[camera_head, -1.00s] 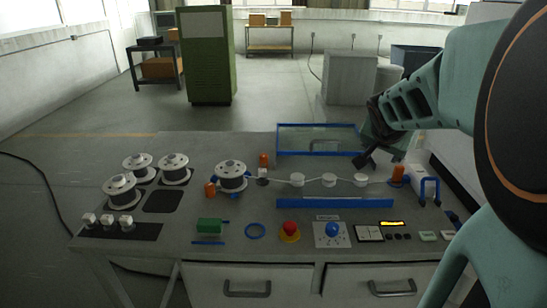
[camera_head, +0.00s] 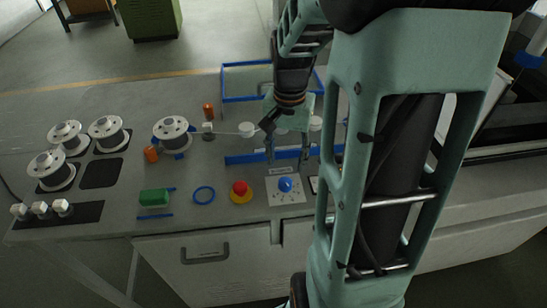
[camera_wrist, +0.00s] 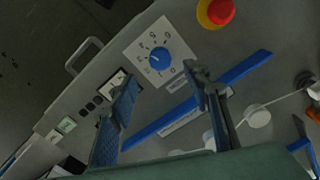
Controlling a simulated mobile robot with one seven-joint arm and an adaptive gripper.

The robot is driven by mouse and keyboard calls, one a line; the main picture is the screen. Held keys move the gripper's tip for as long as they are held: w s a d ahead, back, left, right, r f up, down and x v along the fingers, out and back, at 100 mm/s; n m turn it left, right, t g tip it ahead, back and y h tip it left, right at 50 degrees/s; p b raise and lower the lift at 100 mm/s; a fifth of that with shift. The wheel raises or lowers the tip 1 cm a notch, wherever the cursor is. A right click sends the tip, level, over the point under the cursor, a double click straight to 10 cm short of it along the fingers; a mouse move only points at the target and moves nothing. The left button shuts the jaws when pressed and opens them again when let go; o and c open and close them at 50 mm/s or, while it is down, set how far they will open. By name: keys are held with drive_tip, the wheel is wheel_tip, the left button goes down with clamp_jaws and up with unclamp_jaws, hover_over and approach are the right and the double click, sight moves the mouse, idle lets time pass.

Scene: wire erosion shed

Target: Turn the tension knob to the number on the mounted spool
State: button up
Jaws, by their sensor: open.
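The blue tension knob (camera_head: 286,184) sits on a white dial plate (camera_head: 285,199) at the bench front. In the wrist view the knob (camera_wrist: 160,58) has a small white mark on its left side, with numbers around it too small to read surely. My gripper (camera_head: 287,158) points down just behind the knob, apart from it. In the wrist view my gripper (camera_wrist: 157,77) is open and empty, its fingertips on either side of the view just below the knob. The mounted spool (camera_head: 173,133) stands at the wire path's left end; I cannot read its number.
A red stop button (camera_head: 240,187) on a yellow base is left of the dial. A blue ring (camera_head: 204,195) and green block (camera_head: 154,197) lie further left. Several loose spools (camera_head: 105,134) stand at the far left. A blue rail (camera_head: 250,158) runs behind the knob.

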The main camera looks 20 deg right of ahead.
sight(285, 181)
wheel_tip(285, 181, down, 9)
drive_tip(key=shift+r, duration=0.2)
drive_tip(key=c, duration=1.2)
drive_tip(key=shift+o, duration=0.2)
drive_tip(key=shift+n, duration=0.3)
drive_tip(key=n, duration=0.3)
drive_tip(key=shift+w+n, duration=0.1)
drive_tip(key=shift+n, duration=2)
